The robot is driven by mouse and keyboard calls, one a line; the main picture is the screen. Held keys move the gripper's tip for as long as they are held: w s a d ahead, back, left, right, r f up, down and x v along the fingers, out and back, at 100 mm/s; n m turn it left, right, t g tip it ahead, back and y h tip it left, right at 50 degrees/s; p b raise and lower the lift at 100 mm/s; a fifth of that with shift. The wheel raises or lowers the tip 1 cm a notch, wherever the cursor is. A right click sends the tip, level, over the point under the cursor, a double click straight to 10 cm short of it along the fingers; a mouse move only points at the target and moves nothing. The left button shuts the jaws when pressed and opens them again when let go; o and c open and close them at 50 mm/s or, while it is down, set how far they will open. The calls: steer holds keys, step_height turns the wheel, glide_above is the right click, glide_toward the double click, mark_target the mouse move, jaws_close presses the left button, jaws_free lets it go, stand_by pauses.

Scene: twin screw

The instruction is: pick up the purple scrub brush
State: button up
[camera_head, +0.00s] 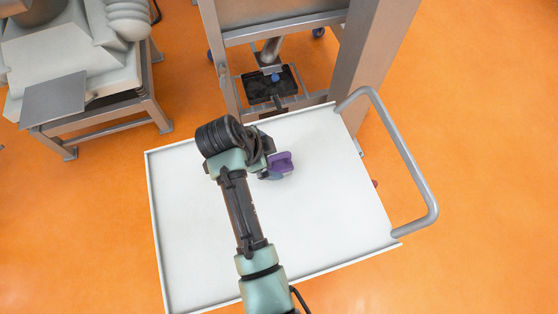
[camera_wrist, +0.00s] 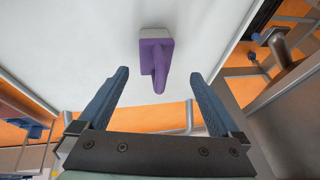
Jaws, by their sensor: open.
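The purple scrub brush (camera_head: 281,161) lies on the white top of a cart (camera_head: 335,190), just right of my arm's end in the head view. In the wrist view the brush (camera_wrist: 157,60) shows a purple body and handle with a pale strip at its far end. My gripper (camera_wrist: 161,85) is open, with one blue finger on each side of the brush handle's lower end and clear gaps to both. Nothing is between the fingertips but the view of the handle and cart top. In the head view the fingers are mostly hidden by my wrist.
The cart has a low raised rim and a grey tube handle (camera_head: 425,190) on its right. A metal frame (camera_head: 375,55) stands close behind the cart. A grey machine on a stand (camera_head: 95,115) is at the back left. The cart top around the brush is clear.

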mark_target(281, 163)
steer(key=x, duration=0.4)
steer(key=shift+s+d+f+p, duration=0.25)
steer(key=shift+d+f+p, duration=0.05)
steer(key=shift+d, duration=0.1)
steer(key=shift+w+d+f, duration=0.1)
steer(key=shift+w+f, duration=0.05)
steer(key=shift+f, duration=0.35)
steer(key=c, duration=1.5)
